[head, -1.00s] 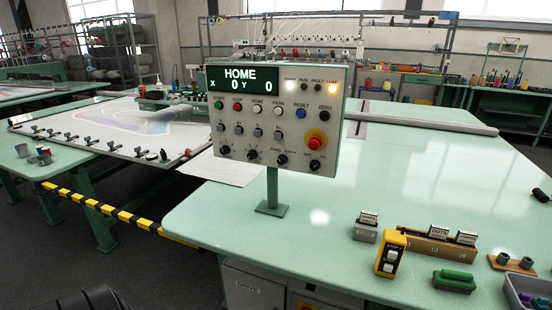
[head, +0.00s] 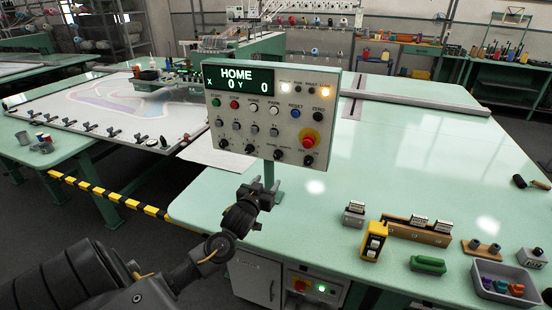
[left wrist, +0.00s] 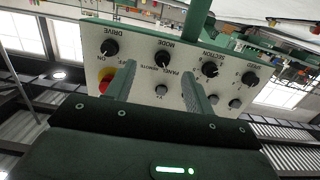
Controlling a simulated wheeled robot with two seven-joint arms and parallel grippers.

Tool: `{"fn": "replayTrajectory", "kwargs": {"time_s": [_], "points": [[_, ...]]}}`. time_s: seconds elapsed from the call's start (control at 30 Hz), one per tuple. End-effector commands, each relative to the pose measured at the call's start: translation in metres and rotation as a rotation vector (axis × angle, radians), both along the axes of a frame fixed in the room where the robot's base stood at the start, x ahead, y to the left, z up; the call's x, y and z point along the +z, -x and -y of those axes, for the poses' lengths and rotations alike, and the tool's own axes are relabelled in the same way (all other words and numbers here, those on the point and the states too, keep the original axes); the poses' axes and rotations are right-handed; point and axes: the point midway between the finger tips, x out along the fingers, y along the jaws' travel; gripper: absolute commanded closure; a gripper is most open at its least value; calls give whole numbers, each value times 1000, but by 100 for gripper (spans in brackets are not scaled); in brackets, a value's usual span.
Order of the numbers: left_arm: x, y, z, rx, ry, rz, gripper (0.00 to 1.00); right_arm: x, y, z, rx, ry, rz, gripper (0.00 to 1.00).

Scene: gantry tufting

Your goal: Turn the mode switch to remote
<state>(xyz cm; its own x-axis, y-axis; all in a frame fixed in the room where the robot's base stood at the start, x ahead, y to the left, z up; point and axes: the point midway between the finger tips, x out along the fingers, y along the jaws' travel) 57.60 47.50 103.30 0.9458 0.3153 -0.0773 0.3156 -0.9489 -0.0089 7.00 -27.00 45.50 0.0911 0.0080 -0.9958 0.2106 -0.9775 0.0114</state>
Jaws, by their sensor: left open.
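The control panel (head: 262,115) stands on a post on the green table, and its screen reads HOME with X 0 and Y 0. The mode switch (head: 278,154) is a black knob in its bottom row, between the section and drive knobs. In the upside-down left wrist view the mode switch (left wrist: 162,58) shows under the MODE label, with PANEL and REMOTE marked by it. Its pointer is too small to read surely. My left gripper (head: 265,182) is open and empty below the panel, apart from the knob. Its fingers (left wrist: 160,80) straddle the knob's line of sight.
The red stop button (head: 308,138) sits above the drive knob (head: 308,160). A yellow pendant (head: 374,241), a green block (head: 428,264) and a grey bin (head: 502,284) lie at the table's front right. The table's middle is clear.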

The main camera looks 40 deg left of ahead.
Motion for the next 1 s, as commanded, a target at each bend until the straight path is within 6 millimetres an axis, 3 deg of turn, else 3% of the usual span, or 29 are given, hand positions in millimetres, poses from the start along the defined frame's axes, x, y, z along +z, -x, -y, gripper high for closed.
{"fn": "replayTrajectory", "kwargs": {"time_s": [0.1,0.37,0.8,1.0], "points": [[18,-9,-14,13,-14,66,47,0,0,2,2,3,0,64],[23,-19,-19,15,-17,78,47,4,0,6,3,8,-1,64],[23,-90,-44,17,-16,76,47,25,0,7,4,8,-2,64],[21,-108,-50,15,-16,75,47,28,0,6,3,7,-2,64]]}}
